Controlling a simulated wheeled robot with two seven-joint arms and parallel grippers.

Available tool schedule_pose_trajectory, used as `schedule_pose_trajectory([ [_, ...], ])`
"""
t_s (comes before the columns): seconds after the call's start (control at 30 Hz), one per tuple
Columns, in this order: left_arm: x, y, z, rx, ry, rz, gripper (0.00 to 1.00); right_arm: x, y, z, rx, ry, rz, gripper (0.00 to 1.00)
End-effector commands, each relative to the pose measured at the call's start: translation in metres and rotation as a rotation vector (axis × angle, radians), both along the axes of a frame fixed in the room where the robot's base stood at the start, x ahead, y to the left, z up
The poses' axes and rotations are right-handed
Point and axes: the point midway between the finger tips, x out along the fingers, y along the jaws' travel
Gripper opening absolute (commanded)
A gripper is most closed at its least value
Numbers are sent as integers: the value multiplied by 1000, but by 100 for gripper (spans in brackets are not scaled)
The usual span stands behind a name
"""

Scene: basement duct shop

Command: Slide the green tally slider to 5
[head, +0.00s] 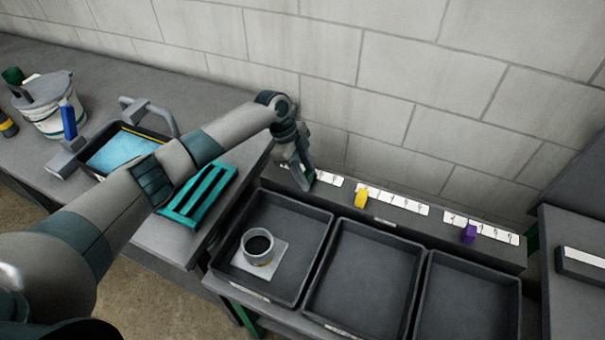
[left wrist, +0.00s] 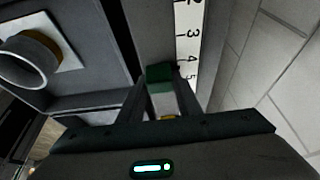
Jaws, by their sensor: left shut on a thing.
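The green tally slider (left wrist: 160,73) is a small dark green block, seen in the left wrist view between my left fingers. My left gripper (left wrist: 161,88) is shut on it; in the head view the gripper (head: 304,181) points down at the left end of the rail and mostly hides the slider. The white number strip (left wrist: 188,42) beside it reads 2, 3, 4, 5 in the wrist view. The slider sits beside the 4 to 5 stretch; the exact mark is hard to tell. My right gripper is not in view.
A yellow slider (head: 361,198) and a purple slider (head: 468,234) stand further right on the same rail (head: 400,224). Dark trays stand in front; the left tray (head: 312,222) holds a grey ring (head: 258,262) on a white card. A block wall (head: 410,110) rises close behind.

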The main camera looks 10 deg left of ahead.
Motion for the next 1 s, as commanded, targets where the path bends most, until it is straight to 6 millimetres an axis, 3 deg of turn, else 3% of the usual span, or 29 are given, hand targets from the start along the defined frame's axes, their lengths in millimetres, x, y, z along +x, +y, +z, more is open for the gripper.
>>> schedule_pose_trajectory([
  [0.13,-5,-25,1,-4,1,-3,0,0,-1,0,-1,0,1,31],
  [0.43,-5,-26,1,-2,0,-1,0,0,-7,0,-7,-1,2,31],
  [0.47,-5,-26,1,-2,0,-1,38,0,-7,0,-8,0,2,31],
  [0.5,-5,-26,1,-2,0,-1,48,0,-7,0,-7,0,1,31],
  [0.53,-5,-26,1,-2,0,-1,50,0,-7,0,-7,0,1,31],
  [1.0,-4,-24,6,-2,-2,0,50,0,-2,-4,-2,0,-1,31],
])
